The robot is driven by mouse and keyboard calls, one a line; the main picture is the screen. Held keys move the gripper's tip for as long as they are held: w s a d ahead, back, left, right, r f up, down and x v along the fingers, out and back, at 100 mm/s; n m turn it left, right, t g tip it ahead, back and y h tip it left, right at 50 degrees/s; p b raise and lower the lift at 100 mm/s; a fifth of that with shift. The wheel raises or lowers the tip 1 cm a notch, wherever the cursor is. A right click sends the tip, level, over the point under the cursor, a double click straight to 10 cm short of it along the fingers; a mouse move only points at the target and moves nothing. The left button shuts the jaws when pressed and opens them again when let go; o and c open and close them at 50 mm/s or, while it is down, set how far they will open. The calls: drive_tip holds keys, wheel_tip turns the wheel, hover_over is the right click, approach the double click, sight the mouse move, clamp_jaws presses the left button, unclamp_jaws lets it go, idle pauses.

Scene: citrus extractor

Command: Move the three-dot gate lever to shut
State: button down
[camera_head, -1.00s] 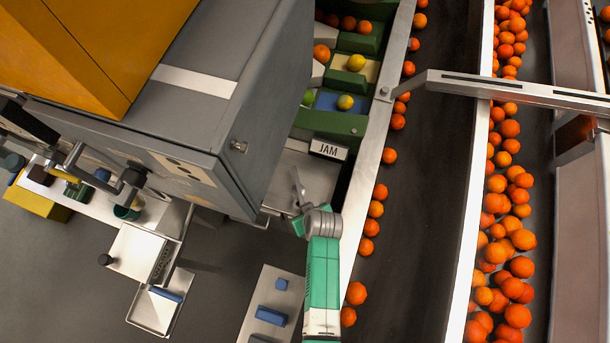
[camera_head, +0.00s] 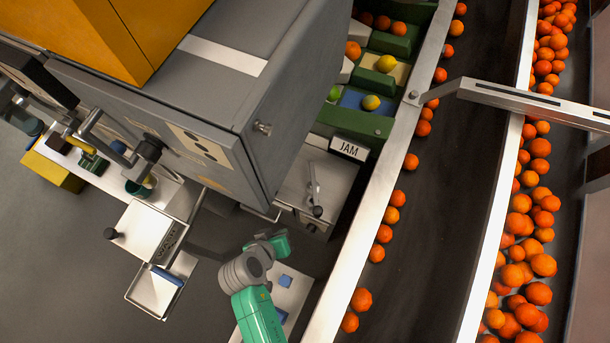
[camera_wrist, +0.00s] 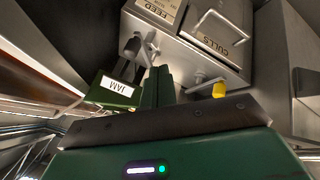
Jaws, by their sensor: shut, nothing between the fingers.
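A plate with three dots (camera_head: 205,148) is on the grey machine's front face in the head view. Left of it is a grey crank-like lever with a black knob (camera_head: 150,149), which I take as the three-dot gate lever; its exact setting is unclear. My gripper (camera_wrist: 158,75) shows in the wrist view as two green fingers, shut together and empty. In the head view my wrist is low, right of and below the lever and well apart from it; the fingertips are not clear there.
A yellow knob (camera_wrist: 219,90) is right of my fingers. A conveyor (camera_head: 440,180) with oranges runs along the right. A white tray (camera_head: 150,235) juts out at front.

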drive_tip(key=w+d+f+b, duration=0.6)
drive_tip(key=d+f, duration=0.1)
drive_tip(key=shift+w+f, duration=0.35)
drive_tip(key=shift+f, duration=0.05)
